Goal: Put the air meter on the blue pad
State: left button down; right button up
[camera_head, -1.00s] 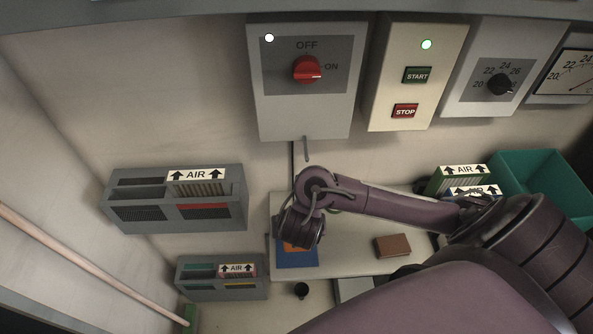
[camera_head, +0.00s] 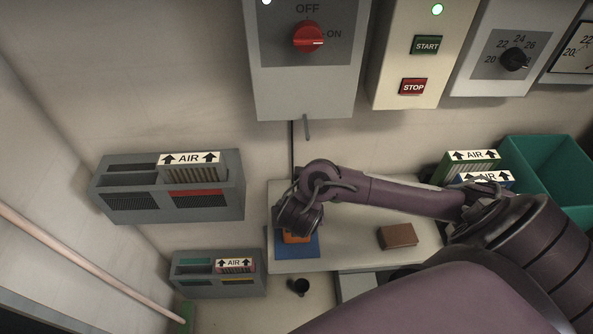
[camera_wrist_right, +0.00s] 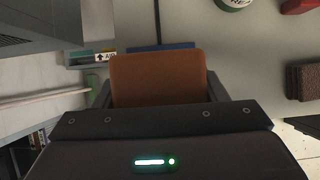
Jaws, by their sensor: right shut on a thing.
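The air meter looks like an orange block (camera_head: 296,237), mostly hidden under my right gripper (camera_head: 298,226) in the head view. In the right wrist view the orange block (camera_wrist_right: 158,76) fills the space between the fingers of my right gripper (camera_wrist_right: 159,92), which is shut on it. The blue pad (camera_head: 304,252) lies on the pale shelf, right beneath or behind the block in the head view. A blue strip of the pad (camera_wrist_right: 165,46) shows past the block in the wrist view. I cannot tell whether the block touches the pad. My left gripper is out of view.
A brown block (camera_head: 397,236) lies on the pale shelf (camera_head: 350,252) to the right of the pad. Grey racks (camera_head: 165,196) with AIR cards are at the left. A green bin (camera_head: 548,172) stands at the right. A small black cup (camera_head: 299,287) sits below the shelf.

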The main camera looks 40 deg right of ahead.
jog(key=shift+f, duration=0.1)
jog(key=o, duration=1.1)
jog(key=p+v, duration=1)
jog(key=v, duration=0.2)
jog(key=shift+s+p, duration=0.1)
jog(key=shift+p, duration=0.2)
